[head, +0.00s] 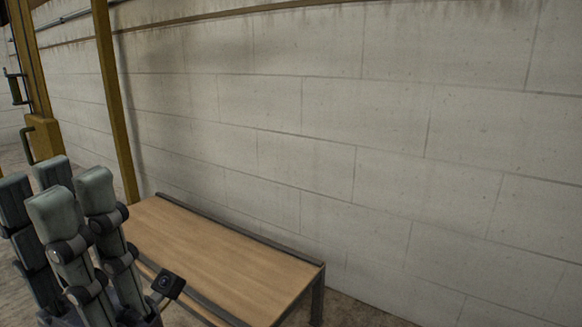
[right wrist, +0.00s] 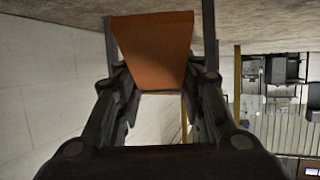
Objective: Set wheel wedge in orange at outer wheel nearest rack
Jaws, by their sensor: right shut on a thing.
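An orange wedge (right wrist: 153,48) shows in the right wrist view between the fingers of my right gripper (right wrist: 153,75). My right gripper is shut on it, one finger on each side. The wedge looks wide at the top of the picture and narrower toward the palm. In the head view my left gripper (head: 55,195) is at the lower left, fingers pointing up and apart, with nothing seen between them. My right gripper is not in the head view. No wheel shows in either view.
A low wood-topped bench or table (head: 215,255) stands along the pale block wall (head: 330,120). Yellow posts (head: 113,95) rise at the left. Dark equipment (right wrist: 285,70) shows at the right of the right wrist view. Bare floor shows at the bench's near right end.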

